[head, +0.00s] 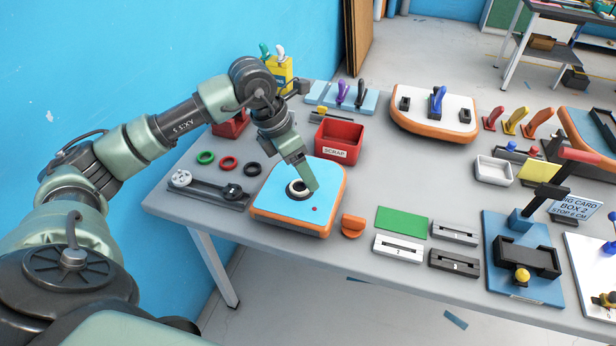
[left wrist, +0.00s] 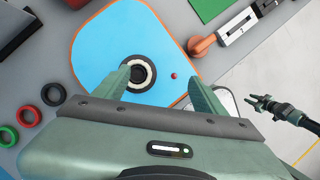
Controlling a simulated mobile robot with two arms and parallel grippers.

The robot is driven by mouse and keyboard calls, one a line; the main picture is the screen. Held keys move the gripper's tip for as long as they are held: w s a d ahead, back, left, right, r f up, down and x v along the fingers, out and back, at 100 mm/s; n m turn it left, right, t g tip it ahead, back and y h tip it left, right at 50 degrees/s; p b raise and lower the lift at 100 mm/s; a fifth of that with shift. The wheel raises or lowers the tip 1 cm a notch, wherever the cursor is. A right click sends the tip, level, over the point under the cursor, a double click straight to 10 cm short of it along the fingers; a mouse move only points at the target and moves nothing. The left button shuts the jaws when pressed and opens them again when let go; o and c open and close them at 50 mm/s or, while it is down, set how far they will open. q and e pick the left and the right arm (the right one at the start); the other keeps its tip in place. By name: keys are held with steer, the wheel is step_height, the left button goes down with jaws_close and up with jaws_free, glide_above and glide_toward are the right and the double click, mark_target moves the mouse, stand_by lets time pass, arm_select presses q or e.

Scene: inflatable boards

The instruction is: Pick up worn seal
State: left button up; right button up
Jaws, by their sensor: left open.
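The inflatable board (head: 270,210) is blue with an orange rim and lies on the grey table. The seal also shows in the head view (head: 296,188), partly behind a fingertip. My left gripper (left wrist: 160,83) is open above the board, one finger close beside the ring and the other to its right past a small red dot. Whether a finger touches the ring cannot be told.
A red SCRAP bin (head: 338,138) stands behind. An orange piece (head: 353,225) and a green card (head: 402,221) lie right.

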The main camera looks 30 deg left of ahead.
mark_target(301, 189)
arm_select(q)
steer(key=shift+a+r+y, duration=0.2)
steer(key=shift+a+y, duration=0.3)
steer(key=shift+a, duration=0.75)
steer(key=shift+a+f, duration=0.2)
steer(key=shift+a, duration=0.1)
steer(key=p+x, duration=0.1)
steer(key=x, duration=0.1)
steer(key=shift+f, duration=0.35)
steer(key=p+x, duration=0.1)
steer(key=x, duration=0.2)
steer(key=shift+f+p, duration=0.35)
steer(key=shift+p, duration=0.05)
steer(key=shift+w+f, duration=0.15)
steer(key=shift+f, duration=0.25)
steer(key=c, duration=1.4)
arm_select(e)
steer(key=r, duration=0.1)
steer(key=s+r, duration=0.1)
steer(key=shift+r, duration=0.35)
arm_select(q)
steer(key=shift+r, duration=0.1)
